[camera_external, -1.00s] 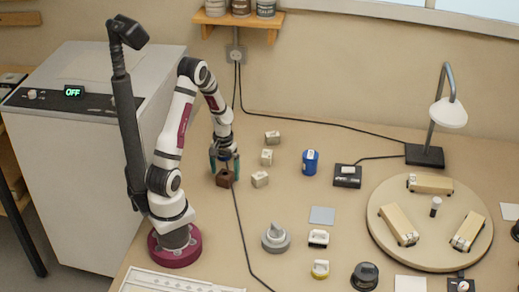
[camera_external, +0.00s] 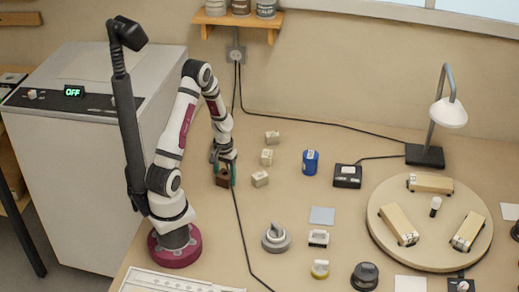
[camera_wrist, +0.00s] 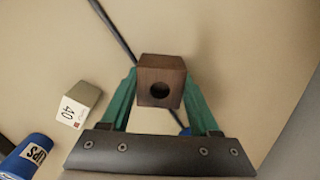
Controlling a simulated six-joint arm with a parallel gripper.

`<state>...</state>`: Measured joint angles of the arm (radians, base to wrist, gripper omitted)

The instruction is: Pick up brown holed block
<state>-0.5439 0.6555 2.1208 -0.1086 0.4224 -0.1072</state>
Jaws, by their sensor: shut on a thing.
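The brown holed block (camera_external: 223,180) is a small dark brown cube. In the wrist view the brown block (camera_wrist: 160,82) shows a round dark hole in one face. My gripper (camera_external: 223,174) is shut on it, with one green finger against each side. In the wrist view my gripper (camera_wrist: 160,98) has the block between its fingertips. Whether the block is clear of the bench is hard to tell.
Pale labelled blocks stand close by: one (camera_external: 260,178) just right of my gripper, one (camera_external: 266,157) and one (camera_external: 272,137) behind. A blue can (camera_external: 310,162) is further right. A black cable (camera_external: 238,215) runs along the bench beside my gripper.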

